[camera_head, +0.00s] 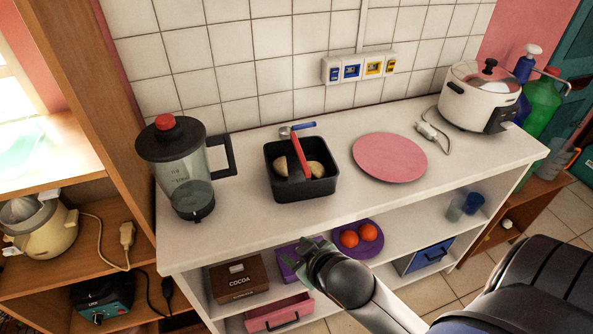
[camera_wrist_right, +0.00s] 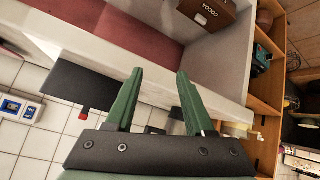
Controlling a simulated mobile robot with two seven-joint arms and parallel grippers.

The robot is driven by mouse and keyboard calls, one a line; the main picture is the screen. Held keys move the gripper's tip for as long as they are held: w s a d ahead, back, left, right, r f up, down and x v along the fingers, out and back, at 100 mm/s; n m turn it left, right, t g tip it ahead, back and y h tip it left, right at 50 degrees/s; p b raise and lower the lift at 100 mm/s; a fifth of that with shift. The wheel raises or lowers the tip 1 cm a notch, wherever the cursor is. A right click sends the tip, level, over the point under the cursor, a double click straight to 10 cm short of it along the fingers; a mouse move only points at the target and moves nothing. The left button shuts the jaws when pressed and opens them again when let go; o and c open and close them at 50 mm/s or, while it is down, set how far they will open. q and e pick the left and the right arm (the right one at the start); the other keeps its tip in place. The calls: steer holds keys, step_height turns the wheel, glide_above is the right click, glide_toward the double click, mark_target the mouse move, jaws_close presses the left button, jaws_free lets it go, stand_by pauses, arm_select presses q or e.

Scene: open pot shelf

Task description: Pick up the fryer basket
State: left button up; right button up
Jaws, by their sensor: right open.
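The fryer basket (camera_head: 302,186) is a black, square-sided tub on the white counter, with a red handle (camera_head: 301,153) rising over it. Two pale, rounded pieces lie inside. In the right wrist view, which is turned over, the basket (camera_wrist_right: 90,88) shows as a dark block with a bit of red, left of my fingers. My right gripper (camera_head: 305,262) is open and empty in front of the counter's front edge, below and apart from the basket. The wrist view shows its two green fingers (camera_wrist_right: 156,80) spread with nothing between them. My left gripper is not in view.
A blender (camera_head: 186,165) stands left of the basket and a pink plate (camera_head: 389,157) lies to its right. A white cooker (camera_head: 479,100) stands at the far right. The shelf below holds a cocoa box (camera_head: 238,280) and a purple plate with oranges (camera_head: 359,238).

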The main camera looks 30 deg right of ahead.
steer(key=w+a+r+n+t+y, duration=0.1)
steer(key=w+r+n+t, duration=0.2)
steer(key=r, duration=0.4)
steer(key=w+a+r+t, duration=0.1)
steer(key=w+r+t, duration=0.35)
steer(key=r, duration=0.25)
steer(key=w+a+r+n+t+y, duration=0.1)
steer(key=w+r+n+t, duration=0.2)
steer(key=r, duration=0.4)
steer(key=s+a+r+n+g+y, duration=0.1)
steer(key=a+r+n+g+y, duration=0.35)
steer(key=a+n+y, duration=0.4)
steer(key=s+a+r+n+g+y, duration=0.1)
steer(key=a+r+n+g+y, duration=0.2)
steer(key=a+r+n+y, duration=0.5)
steer(key=n+g+h, duration=0.7)
steer(key=g+h, duration=0.1)
steer(key=h, duration=1.1)
glide_toward(300, 152)
steer(key=x, duration=0.5)
steer(key=shift+w+r+p, duration=0.1)
steer(key=shift+w+p, duration=0.1)
steer(key=shift+p, duration=0.1)
steer(key=x, duration=0.3)
steer(key=p+x, duration=0.1)
steer(key=x, duration=0.1)
steer(key=shift+s+d+f, duration=0.1)
steer(key=shift+s+f, duration=0.05)
steer(key=shift+f, duration=0.55)
